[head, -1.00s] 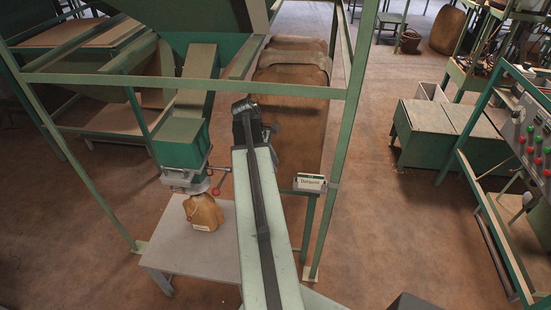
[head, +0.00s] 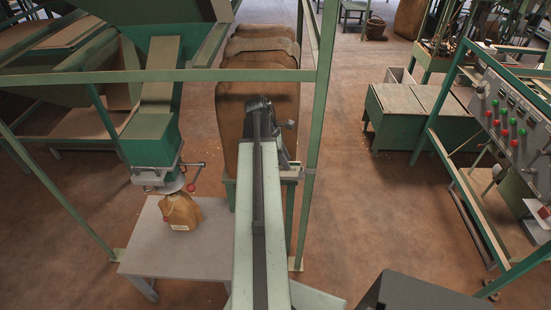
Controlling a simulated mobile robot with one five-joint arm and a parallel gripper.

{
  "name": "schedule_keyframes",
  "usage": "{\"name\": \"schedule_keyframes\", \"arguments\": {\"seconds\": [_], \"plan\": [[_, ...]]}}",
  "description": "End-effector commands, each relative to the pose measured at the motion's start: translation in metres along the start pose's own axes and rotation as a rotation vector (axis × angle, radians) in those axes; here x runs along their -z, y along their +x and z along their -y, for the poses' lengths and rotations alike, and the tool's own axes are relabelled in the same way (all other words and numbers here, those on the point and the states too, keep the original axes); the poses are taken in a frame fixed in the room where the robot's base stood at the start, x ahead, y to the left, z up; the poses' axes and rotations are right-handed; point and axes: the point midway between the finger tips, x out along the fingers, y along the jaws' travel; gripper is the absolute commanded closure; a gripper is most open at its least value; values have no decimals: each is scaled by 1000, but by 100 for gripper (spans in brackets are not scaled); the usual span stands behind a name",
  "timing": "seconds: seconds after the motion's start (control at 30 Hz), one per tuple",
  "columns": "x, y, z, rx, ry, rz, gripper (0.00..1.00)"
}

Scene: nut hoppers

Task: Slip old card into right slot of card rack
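My gripper (head: 262,112) is at the far end of my arm, in front of the brown sacks. My own arm hides most of it, and its fingertips are not clear. I cannot make out a card in it. The small white card rack on the green frame is now almost wholly behind my arm. Only a pale edge of it (head: 291,174) shows just right of the arm, beside the green post. Its slots and any card in them are hidden.
A grey table (head: 170,250) with a brown paper bag (head: 181,212) stands left, under a green hopper spout (head: 152,145). A green post (head: 315,150) rises right of my arm. A control panel (head: 510,125) stands at right. Open floor (head: 390,210) lies between.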

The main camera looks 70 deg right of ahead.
Motion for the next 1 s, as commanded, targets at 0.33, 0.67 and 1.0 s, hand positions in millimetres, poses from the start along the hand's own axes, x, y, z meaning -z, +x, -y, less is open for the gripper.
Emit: {"name": "schedule_keyframes", "arguments": {"seconds": [0.33,0.67,1.0], "plan": [[0,16,0,0,1,0,67],[-1,16,0,0,2,0,100],[-6,5,0,0,2,0,100]]}}
